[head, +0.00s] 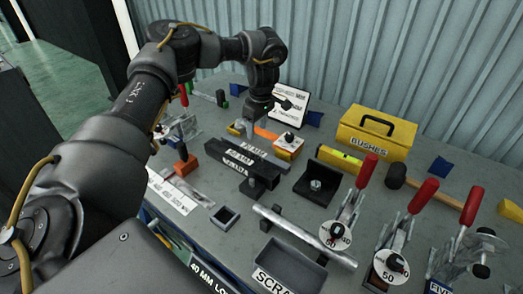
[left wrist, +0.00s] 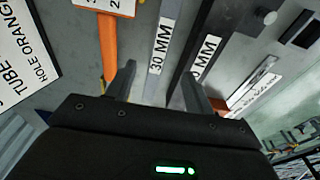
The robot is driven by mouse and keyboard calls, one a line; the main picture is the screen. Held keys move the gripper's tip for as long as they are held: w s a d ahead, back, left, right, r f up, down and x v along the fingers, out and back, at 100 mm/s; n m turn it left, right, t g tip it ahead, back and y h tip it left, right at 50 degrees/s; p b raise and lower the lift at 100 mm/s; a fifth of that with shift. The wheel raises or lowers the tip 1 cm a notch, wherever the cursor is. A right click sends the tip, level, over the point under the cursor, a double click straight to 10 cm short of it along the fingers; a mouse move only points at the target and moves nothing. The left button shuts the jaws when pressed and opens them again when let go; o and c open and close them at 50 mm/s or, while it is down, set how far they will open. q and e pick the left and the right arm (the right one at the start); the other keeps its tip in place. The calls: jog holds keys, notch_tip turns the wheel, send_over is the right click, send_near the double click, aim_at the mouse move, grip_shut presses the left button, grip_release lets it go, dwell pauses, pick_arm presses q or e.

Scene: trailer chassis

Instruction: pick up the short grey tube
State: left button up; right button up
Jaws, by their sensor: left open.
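My left gripper (head: 257,116) points down above the back middle of the bench. In the left wrist view its two fingers (left wrist: 160,90) are apart with nothing held between them. A grey bar-like piece with a white "30 MM" label (left wrist: 161,45) runs between and beyond the fingers, below them. A dark labelled bar (left wrist: 200,50) lies beside it. I cannot tell for certain which piece is the short grey tube. A longer grey tube (head: 305,236) lies at the front by the scrap tray. My right gripper is not in view.
An orange piece (left wrist: 108,45) and a sign (left wrist: 22,60) are close to the left gripper. A yellow bushes box (head: 378,130), a mallet (head: 432,187) and red-handled clamps (head: 350,212) stand to the right. The scrap tray (head: 290,266) is at the front.

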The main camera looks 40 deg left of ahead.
aim_at(254, 150)
pick_arm(q)
notch_tip(254, 150, down, 2)
jog(key=shift+a+f, duration=0.1)
jog(key=shift+f, duration=0.15)
jog(key=f, duration=0.3)
jog(key=shift+w+a, duration=0.1)
jog(key=shift+a, duration=0.15)
jog(key=f, duration=0.1)
jog(key=f+p, duration=0.1)
jog(key=f, duration=0.2)
jog(key=shift+a+f+p, duration=0.25)
jog(key=shift+a+p, duration=0.1)
jog(key=shift+a, duration=0.05)
jog(key=shift+f, duration=0.4)
grip_shut()
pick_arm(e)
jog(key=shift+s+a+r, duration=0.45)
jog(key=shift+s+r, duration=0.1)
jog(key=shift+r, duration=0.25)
